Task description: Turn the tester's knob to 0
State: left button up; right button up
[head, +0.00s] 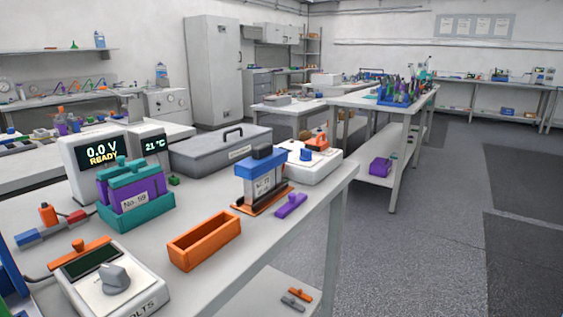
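A white box marked VOLTS (142,303) stands at the front left of the near bench. It has a grey knob (115,279), a dark blank screen (93,259) and an orange clamp-like piece along its back edge. The knob's scale is too small to read, so I cannot tell its setting. A second white box (322,164) with a blue knob (307,155) and an orange piece on top stands farther back. Which of the two is the tester, no readable label tells. Neither of my grippers is in view.
A display unit (75,166) reads 0.0 V READY. A teal tray (140,219) holds purple batteries marked No. 59. An empty orange tray (205,241), a blue-topped battery (262,180), a purple piece (291,205) and a grey case (219,155) share the bench. Floor at right is clear.

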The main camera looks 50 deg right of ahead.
aim_at(305, 154)
jog(key=z, duration=1.7)
